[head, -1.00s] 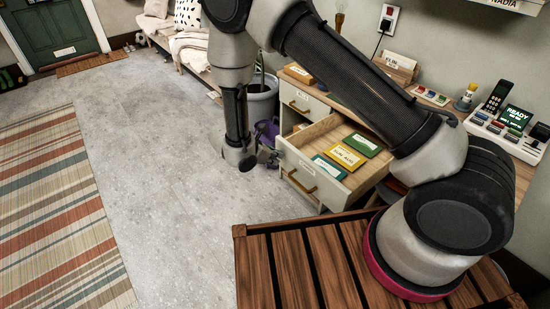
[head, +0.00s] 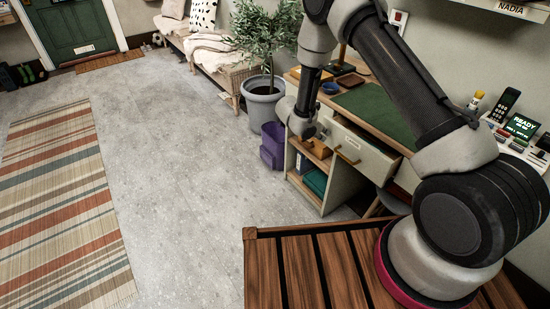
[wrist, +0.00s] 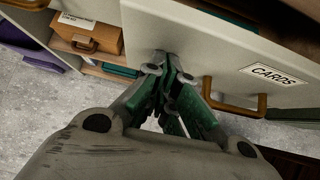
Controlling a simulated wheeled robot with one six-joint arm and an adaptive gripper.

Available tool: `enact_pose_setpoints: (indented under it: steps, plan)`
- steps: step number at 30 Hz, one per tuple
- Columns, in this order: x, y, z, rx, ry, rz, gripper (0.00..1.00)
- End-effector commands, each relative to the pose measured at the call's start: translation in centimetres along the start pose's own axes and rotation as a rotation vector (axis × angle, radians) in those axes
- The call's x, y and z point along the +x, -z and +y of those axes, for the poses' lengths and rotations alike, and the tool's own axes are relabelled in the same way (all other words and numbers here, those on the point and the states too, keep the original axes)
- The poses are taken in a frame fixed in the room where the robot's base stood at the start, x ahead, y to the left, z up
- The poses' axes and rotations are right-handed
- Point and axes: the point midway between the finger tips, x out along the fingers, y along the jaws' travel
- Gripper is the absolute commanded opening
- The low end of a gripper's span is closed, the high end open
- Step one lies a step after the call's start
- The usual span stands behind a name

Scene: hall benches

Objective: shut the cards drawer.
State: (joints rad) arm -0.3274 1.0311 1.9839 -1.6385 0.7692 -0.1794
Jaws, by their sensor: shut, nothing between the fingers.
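The cards drawer (wrist: 215,45) has a pale front with a CARDS label (wrist: 273,76) and a wooden bar handle (wrist: 240,104). In the head view its front (head: 372,150) is under the desk top, seemingly standing a little out. How far out it is I cannot tell, and its inside is mostly hidden. My gripper (wrist: 168,62) is shut and empty. Its fingertips are at the drawer front, left of the handle in the wrist view; whether they touch I cannot tell.
A shelf left of and below the drawer holds a wooden box (wrist: 92,36) and a teal item (head: 315,181). A purple bin (head: 271,146) and a potted plant (head: 262,98) stand left of the desk. Grey floor (head: 180,165) is open to the left.

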Motion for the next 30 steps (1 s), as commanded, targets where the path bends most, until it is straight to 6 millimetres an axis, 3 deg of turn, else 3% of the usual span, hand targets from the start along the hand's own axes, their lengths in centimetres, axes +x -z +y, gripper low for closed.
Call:
enact_pose_setpoints:
  steps: [6, 12, 30]
  plan:
    - [3.0, -3.0, 0.0, 0.002, 0.001, 0.000, 0.00]
    - [4.4, -4.4, 0.0, 0.000, 0.000, 0.001, 0.00]
    - [5.1, -5.3, 0.1, 0.005, 0.001, -0.004, 0.00]
